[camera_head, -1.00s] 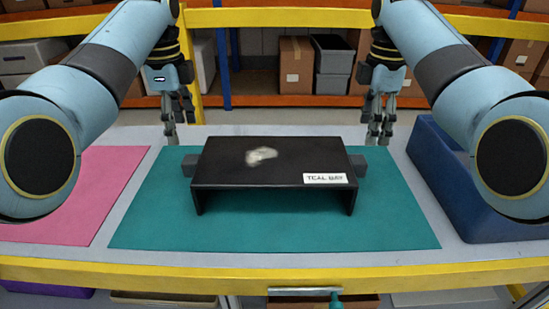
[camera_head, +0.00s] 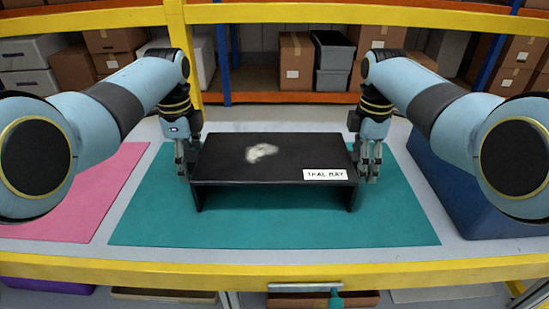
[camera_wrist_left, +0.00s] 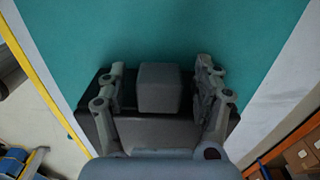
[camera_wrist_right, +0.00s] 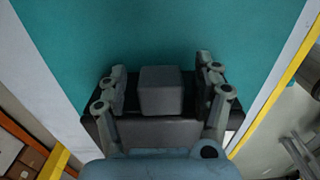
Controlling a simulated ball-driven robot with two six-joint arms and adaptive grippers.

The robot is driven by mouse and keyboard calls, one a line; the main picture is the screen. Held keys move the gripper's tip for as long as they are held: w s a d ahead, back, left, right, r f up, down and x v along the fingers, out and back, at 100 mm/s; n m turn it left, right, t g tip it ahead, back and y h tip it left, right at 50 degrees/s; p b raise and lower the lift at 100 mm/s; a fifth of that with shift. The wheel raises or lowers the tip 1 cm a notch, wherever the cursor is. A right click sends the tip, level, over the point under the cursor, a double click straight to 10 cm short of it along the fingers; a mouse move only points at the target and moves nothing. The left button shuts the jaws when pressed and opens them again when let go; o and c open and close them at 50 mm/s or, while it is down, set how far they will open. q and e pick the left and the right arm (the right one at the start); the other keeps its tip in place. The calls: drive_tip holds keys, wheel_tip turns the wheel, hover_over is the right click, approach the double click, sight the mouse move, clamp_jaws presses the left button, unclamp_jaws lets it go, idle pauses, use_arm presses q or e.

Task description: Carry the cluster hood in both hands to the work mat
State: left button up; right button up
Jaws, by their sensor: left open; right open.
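The cluster hood (camera_head: 235,165) is a black, open-fronted cover with a pale smudge on top and a white label at its front right. It stands on the teal mat (camera_head: 270,232). My left gripper (camera_head: 186,172) is at its left end, and my right gripper (camera_head: 368,174) is at its right end. In the left wrist view, the open fingers stand on either side of a grey block-shaped handle (camera_wrist_left: 159,88), with gaps visible. In the right wrist view, the open fingers likewise straddle the other grey handle (camera_wrist_right: 161,90). The head view hides both handles behind the grippers.
A pink mat (camera_head: 75,195) lies on the table to the left. A blue bin (camera_head: 462,195) stands at the right. The table's yellow front edge (camera_head: 200,270) runs along the near side. Shelves with boxes (camera_head: 296,60) stand behind the table.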

use_arm(q)
clamp_jaws()
use_arm(e)
clamp_jaws()
